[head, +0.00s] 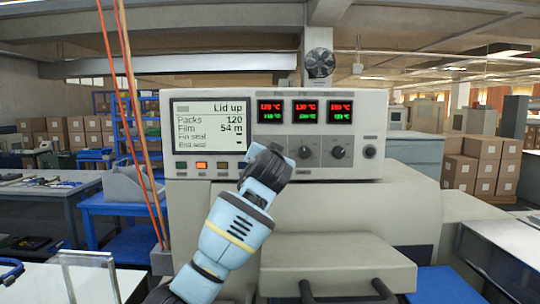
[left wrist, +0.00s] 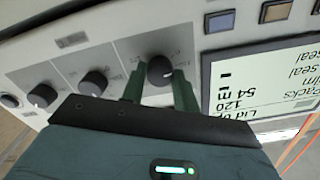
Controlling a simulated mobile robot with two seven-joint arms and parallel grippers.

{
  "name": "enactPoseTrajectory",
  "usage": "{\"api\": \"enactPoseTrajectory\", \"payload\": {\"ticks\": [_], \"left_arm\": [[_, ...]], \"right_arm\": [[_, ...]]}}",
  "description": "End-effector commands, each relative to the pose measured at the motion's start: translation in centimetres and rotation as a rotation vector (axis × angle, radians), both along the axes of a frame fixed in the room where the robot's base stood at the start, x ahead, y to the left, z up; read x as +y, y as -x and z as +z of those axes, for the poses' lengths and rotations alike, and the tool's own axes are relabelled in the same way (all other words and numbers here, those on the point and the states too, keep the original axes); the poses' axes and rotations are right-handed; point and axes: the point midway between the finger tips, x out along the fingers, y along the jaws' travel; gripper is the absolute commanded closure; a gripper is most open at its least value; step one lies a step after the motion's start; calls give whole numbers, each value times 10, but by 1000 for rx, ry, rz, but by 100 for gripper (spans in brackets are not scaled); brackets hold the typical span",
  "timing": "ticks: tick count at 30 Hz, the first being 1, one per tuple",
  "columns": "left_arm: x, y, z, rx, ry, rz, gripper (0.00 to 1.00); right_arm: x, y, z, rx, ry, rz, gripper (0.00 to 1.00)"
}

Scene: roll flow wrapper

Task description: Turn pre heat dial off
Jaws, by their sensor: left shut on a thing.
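The control panel (head: 215,170) of the wrapper faces me, with a row of dark dials under its readouts. My left gripper (head: 277,150) is at the panel, just right of the display, and covers the dial there in the head view. In the left wrist view, which sees the panel upside down, the left gripper's fingers (left wrist: 158,88) are shut on this dial (left wrist: 160,68), one on each side. It is the dial nearest the display; I cannot read its label. Two more dials (head: 305,152) (head: 338,152) sit to its right, apart from the gripper. My right gripper is not in view.
The display (head: 210,125) reads "Lid up". Three red and green temperature readouts (head: 304,111) are above the dials. A round black knob (head: 370,152) is at the panel's right end. A box with black handles (head: 335,265) juts out below the panel.

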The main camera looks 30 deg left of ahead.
Motion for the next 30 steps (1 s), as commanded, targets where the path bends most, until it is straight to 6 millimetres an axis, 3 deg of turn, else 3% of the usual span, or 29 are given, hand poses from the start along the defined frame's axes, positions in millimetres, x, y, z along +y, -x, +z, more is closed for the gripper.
{"api": "enactPoseTrajectory", "payload": {"ticks": [15, 30], "left_arm": [[-1, 0, -1, -163, 341, -1, 93], [-1, 0, 0, -205, 423, -1, 93]], "right_arm": [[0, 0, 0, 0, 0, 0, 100], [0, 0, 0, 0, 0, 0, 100]]}}
